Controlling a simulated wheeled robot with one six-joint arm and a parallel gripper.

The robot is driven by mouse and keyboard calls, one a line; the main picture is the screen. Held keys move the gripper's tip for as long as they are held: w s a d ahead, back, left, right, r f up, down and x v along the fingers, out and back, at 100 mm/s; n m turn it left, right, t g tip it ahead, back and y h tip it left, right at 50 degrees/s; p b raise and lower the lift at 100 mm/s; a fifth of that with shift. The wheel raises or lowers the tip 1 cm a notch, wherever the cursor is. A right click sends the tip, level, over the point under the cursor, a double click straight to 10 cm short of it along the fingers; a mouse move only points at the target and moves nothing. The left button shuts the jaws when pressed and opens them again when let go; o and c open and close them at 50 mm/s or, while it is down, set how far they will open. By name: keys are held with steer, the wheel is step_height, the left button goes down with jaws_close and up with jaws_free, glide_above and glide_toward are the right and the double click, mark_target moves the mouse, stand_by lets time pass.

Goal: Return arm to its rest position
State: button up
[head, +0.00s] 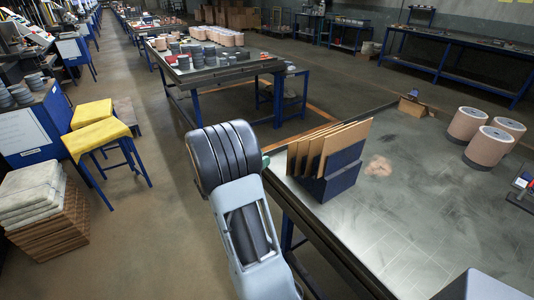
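My arm (225,155) rises from the bottom middle of the head view, with a light grey link below and a dark ribbed joint section above. It stands over the aisle, by the left edge of the near worktable (420,215). My gripper's fingers do not show; they may be hidden behind the arm, so I cannot see whether they hold anything.
A dark blue rack (329,182) with upright brown boards (342,140) stands on the table, close right of my arm. Pinkish cylinders (488,147) stand at the table's far right. Yellow stools (97,136) and stacked pads (30,190) stand left. The table's middle is clear.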

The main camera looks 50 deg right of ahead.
steer(key=shift+w+a, duration=0.15)
steer(key=shift+a, duration=0.3)
steer(key=s+a+f+m+g+y, duration=0.1)
steer(key=s+a+f+m+y, duration=0.35)
steer(key=f+m+y, duration=0.2)
steer(key=s+a+f+m+t+y, duration=0.1)
steer(key=s+a+m+t+y, duration=0.1)
steer(key=a+m+y, duration=0.35)
steer(key=a+r+t+y+p, duration=0.1)
steer(key=a+r+t+y, duration=0.1)
steer(key=a, duration=0.5)
steer(key=w+a+r+m+t+y+p, duration=0.1)
steer(key=a+r+t+y, duration=0.1)
steer(key=a+r, duration=0.3)
steer(key=a+r+m+t+y+p, duration=0.1)
steer(key=a+r+t+y, duration=0.1)
steer(key=a, duration=0.6)
steer(key=r+t, duration=0.1)
steer(key=t, duration=0.1)
steer(key=shift+w+a+r+t+y, duration=0.2)
steer(key=shift+a+t+y, duration=0.1)
steer(key=shift+a, duration=0.1)
steer(key=shift+d, duration=0.1)
